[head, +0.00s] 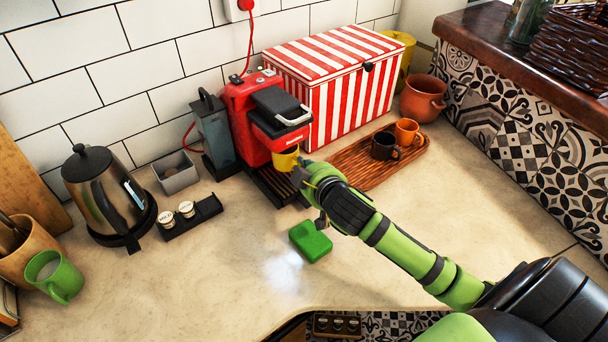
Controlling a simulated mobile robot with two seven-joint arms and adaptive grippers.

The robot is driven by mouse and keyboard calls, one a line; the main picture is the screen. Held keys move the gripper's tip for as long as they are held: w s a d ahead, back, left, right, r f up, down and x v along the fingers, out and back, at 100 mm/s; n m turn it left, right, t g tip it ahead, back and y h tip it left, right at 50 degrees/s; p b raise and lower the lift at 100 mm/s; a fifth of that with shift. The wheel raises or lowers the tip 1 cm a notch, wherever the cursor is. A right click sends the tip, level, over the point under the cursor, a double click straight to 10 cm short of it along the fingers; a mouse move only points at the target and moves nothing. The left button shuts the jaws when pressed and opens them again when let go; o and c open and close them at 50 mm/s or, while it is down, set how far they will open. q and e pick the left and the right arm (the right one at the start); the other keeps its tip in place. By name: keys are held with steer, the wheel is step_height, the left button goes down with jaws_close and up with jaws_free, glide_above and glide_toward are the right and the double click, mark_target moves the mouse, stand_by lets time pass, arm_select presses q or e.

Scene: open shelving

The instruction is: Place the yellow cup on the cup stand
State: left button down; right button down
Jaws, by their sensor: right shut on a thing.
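The yellow cup (285,159) is at the front of the red coffee machine (243,112), just below its black head. My right gripper (300,172) is shut on the cup from its right side, and its fingers are small and partly hidden by my wrist. The black slatted cup stand (262,185) at the foot of the machine lies below the cup. The cup appears upright and above the stand; whether it touches anything is hard to tell. My left gripper is not in view.
A wooden tray (352,170) with a black cup (384,147) and an orange cup (408,132) lies right of the machine. A green block (311,241) lies below my wrist. A kettle (105,194) and pod holder (190,217) stand left.

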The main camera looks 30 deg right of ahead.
step_height(320, 180, down, 3)
steer(key=shift+s, duration=0.1)
steer(key=shift+f, duration=0.2)
steer(key=c, duration=1.3)
jaws_free()
steer(key=shift+r, duration=0.1)
